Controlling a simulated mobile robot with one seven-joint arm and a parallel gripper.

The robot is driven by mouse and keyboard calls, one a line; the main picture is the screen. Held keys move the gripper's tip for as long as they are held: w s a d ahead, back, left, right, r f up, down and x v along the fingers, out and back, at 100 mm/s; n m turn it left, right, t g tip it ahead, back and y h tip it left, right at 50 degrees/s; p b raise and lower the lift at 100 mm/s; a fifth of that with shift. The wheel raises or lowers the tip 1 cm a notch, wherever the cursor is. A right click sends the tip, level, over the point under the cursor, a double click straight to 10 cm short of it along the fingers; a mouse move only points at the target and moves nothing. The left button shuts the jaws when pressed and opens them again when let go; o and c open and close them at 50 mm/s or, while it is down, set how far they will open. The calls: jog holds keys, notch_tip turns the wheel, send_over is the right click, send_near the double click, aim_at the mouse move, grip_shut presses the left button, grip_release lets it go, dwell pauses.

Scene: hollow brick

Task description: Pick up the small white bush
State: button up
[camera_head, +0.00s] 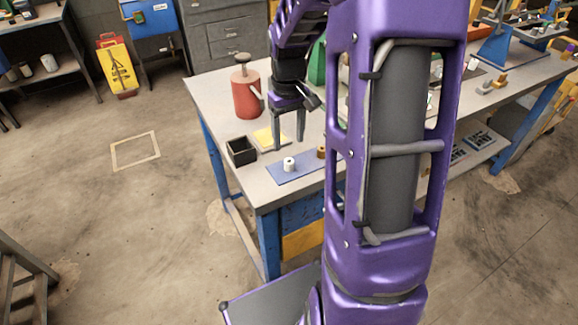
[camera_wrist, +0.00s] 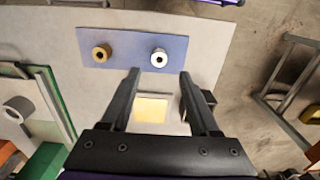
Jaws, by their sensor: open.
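The small white bush (camera_head: 289,164) is a short white cylinder standing on a blue mat (camera_head: 284,176) near the front corner of the workbench. It also shows in the wrist view as a white ring with a dark hole (camera_wrist: 159,58), toward the right of the mat (camera_wrist: 128,61). My gripper (camera_head: 288,148) is open and empty, pointing down above the bench. In the wrist view, the white bush lies beyond and between the fingertips (camera_wrist: 158,72).
A black open box (camera_head: 241,151) and a yellow pad (camera_head: 266,138) sit beside the mat. A red can (camera_head: 246,93) stands farther back on the workbench (camera_head: 215,98). A green-edged object (camera_wrist: 52,100) lies left in the wrist view. My arm hides part of the bench.

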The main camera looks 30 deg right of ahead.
aim_at(289, 159)
notch_tip(289, 159, down, 8)
jog(key=shift+d+r+b, duration=0.1)
jog(key=shift+r+b, duration=0.15)
jog(key=shift+b, duration=0.25)
jog(key=shift+c, duration=0.2)
grip_shut()
